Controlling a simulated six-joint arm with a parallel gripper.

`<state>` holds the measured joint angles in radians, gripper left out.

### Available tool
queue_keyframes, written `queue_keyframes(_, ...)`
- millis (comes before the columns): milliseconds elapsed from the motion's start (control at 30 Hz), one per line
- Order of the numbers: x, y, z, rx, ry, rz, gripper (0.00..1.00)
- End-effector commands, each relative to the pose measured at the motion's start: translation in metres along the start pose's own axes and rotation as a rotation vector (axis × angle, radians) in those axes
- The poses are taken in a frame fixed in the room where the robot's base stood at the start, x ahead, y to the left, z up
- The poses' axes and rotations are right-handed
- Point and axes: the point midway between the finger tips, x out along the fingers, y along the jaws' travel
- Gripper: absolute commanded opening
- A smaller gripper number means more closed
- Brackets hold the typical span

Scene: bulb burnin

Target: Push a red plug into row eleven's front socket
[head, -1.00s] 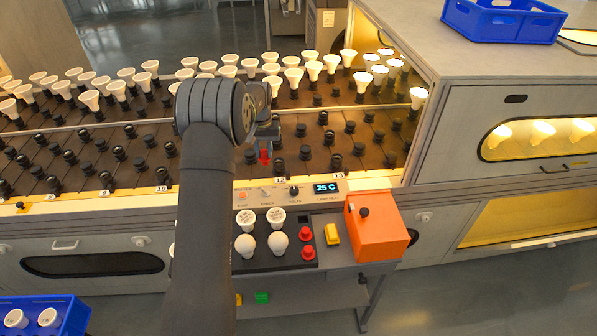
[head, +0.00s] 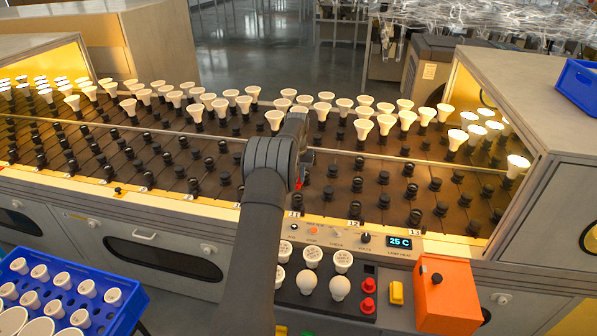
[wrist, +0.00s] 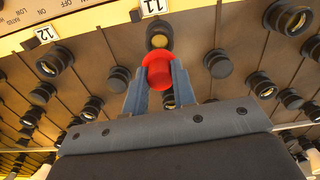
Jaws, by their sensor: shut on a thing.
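My gripper (head: 301,172) is shut on a red plug (wrist: 158,72), which sits between its two fingertips in the wrist view. The plug also shows as a small red spot in the head view (head: 298,184). Row eleven's front socket (wrist: 158,36) is a black ring with a brassy inside, beside the label 11 (wrist: 153,8). In the wrist view the plug is just below this socket, in line with it. I cannot tell whether they touch. Two spare red plugs (head: 368,285) stand on the dark tray at the front.
Black sockets fill the neighbouring rows, and several white bulbs (head: 273,118) stand in rows behind. In front are a control panel with a 25 C display (head: 400,242), a yellow block (head: 396,292) and an orange box (head: 446,292). A blue crate (head: 130,300) of bulbs is at left.

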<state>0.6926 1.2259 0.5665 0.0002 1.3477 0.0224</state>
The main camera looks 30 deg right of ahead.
Motion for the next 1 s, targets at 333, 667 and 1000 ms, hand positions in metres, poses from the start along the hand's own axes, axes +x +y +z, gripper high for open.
queue_keyframes(333,0.018,0.000,0.000,0.000,0.001,0.000,0.03)
queue_keyframes(667,0.019,0.000,0.000,0.000,0.000,0.000,0.03)
queue_keyframes(1000,0.029,0.000,0.001,0.000,-0.001,0.000,0.03)
